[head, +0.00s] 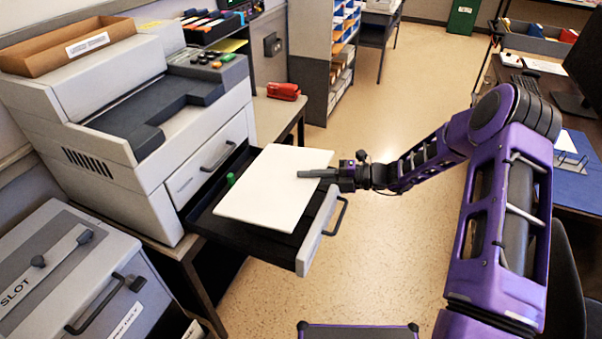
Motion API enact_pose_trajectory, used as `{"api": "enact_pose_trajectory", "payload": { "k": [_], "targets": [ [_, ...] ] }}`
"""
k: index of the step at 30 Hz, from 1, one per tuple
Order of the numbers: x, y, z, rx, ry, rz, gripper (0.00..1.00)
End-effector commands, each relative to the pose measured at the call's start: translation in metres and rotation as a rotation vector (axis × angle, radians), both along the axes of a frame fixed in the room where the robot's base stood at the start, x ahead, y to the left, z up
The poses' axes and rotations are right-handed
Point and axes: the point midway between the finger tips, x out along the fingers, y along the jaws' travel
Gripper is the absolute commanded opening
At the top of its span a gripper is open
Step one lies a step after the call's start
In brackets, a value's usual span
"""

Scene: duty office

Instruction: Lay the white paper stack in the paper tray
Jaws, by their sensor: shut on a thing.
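The white paper stack (265,190) is a flat white slab above the open paper tray. My gripper (318,173) is shut on the stack's right edge; one dark finger lies across its top. The paper tray (205,222) is a dark drawer with a grey front, pulled out of the big grey copier (150,120). The stack covers most of the tray's inside. It looks slightly turned to the tray, and I cannot tell whether it touches the tray floor. A small green piece (231,179) shows at the stack's left edge.
A grey slot box (75,275) stands at the front left. A red object (283,91) lies on the table beyond the tray. A desk with a blue mat (575,180) is at the right. The speckled floor (390,230) between is clear.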

Motion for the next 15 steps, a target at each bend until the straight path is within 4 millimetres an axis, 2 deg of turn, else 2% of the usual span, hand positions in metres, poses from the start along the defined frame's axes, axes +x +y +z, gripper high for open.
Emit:
{"api": "enact_pose_trajectory", "payload": {
  "k": [3,6,15],
  "targets": [
    [0.012,-0.017,-0.003,-0.004,0.0,0.006,0.0],
    [0.016,-0.024,-0.004,-0.009,0.001,0.009,0.0],
    [0.02,-0.014,-0.011,-0.064,0.025,0.013,0.0]
  ]
}}
